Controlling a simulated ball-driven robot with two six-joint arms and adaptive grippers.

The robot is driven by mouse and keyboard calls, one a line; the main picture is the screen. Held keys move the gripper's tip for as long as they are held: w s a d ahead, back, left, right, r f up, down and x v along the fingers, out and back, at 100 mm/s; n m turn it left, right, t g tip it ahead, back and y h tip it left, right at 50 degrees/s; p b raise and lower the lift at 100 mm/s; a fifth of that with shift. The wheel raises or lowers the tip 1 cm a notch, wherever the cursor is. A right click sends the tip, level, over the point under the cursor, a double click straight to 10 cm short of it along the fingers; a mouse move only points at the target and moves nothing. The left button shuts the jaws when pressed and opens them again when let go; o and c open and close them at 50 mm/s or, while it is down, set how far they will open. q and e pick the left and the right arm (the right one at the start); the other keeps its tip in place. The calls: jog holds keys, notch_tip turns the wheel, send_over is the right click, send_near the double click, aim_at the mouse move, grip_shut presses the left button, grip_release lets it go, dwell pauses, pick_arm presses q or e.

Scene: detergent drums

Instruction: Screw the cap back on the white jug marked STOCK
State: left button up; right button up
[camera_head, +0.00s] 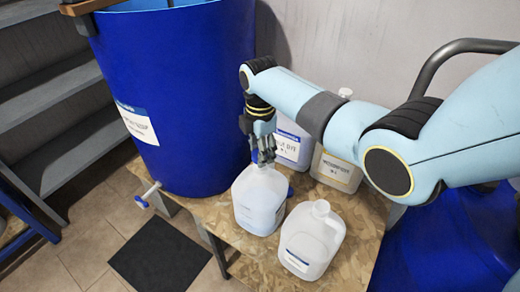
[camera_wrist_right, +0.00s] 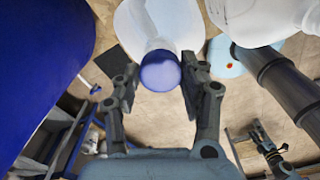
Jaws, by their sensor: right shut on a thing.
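My right gripper (camera_head: 263,160) points down over the white jug (camera_head: 258,205) at the front left of the bench. In the right wrist view its fingers (camera_wrist_right: 160,88) are shut on a blue cap (camera_wrist_right: 160,72). The cap lies in line with the neck of the white jug (camera_wrist_right: 183,22); I cannot tell whether it touches the neck. I cannot read STOCK on this jug. What looks like my left gripper (camera_wrist_right: 268,142) shows small at lower right in the right wrist view; its jaws are unclear.
A second white jug (camera_head: 312,238) stands close at right on the patterned bench (camera_head: 262,262). Two labelled jugs (camera_head: 293,148) (camera_head: 336,170) stand behind. A big blue drum (camera_head: 178,90) rises at left, with a tap (camera_head: 147,194). A dark mat (camera_head: 160,256) lies on the floor.

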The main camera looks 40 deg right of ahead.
jog(key=shift+f+b, duration=0.4)
jog(key=shift+f, duration=0.8)
dwell(1.8)
jog(key=m+p, duration=0.1)
jog(key=m, duration=0.1)
jog(key=shift+r+m, duration=0.15)
jog(key=shift+m, duration=0.15)
jog(key=shift+m+p, duration=0.55)
jog(key=shift+m, duration=1.05)
jog(key=m+p, duration=0.1)
jog(key=m, duration=0.1)
jog(key=shift+s+m, duration=0.1)
jog(key=shift+m, duration=0.3)
jog(key=shift+f+m+p, duration=0.2)
jog(key=shift+m+p, duration=0.1)
jog(key=shift+m, duration=1.2)
